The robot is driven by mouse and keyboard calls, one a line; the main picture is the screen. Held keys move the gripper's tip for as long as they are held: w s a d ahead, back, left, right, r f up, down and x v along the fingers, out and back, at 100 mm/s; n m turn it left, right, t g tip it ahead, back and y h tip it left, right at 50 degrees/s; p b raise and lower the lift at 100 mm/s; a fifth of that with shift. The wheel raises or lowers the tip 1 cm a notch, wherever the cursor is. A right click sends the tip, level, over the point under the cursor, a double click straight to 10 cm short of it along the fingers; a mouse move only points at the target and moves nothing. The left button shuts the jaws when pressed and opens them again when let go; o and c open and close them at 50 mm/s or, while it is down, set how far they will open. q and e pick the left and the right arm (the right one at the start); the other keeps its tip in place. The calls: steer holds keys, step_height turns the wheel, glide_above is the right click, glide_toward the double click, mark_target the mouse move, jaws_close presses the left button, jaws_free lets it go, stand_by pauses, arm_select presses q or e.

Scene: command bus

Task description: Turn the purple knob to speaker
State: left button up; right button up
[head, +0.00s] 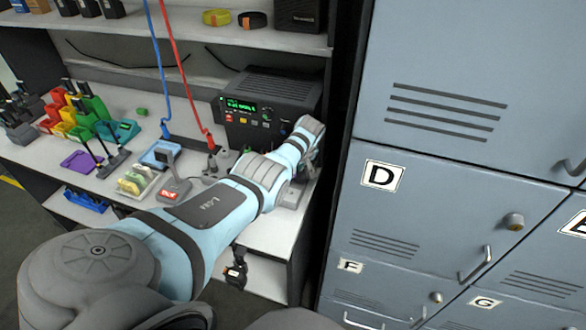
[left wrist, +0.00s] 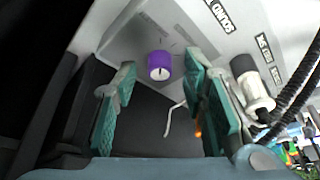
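The purple knob (left wrist: 160,62) sticks out of a light grey panel (left wrist: 135,40) in the left wrist view. Its pale end face carries a small dark mark; I cannot tell which label it points at. My left gripper (left wrist: 160,78) has its two teal-padded fingers apart, one on each side of the knob in this view, with visible gaps. I cannot tell how far the fingertips are from the panel. My right gripper is not in view.
Black printed labels and a black-and-silver plug (left wrist: 256,92) with a dark coiled cord are right of the knob. Blue and red cables hang to the worktop left of the radio. Coloured bins (head: 75,112) stand far left. Grey lockers (head: 450,140) close off the right side.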

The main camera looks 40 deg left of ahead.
arm_select(q)
steer(key=shift+r, duration=0.1)
steer(key=shift+d+r, duration=0.15)
steer(key=shift+r, duration=0.2)
steer(key=v, duration=1.1)
steer(key=shift+s, duration=0.1)
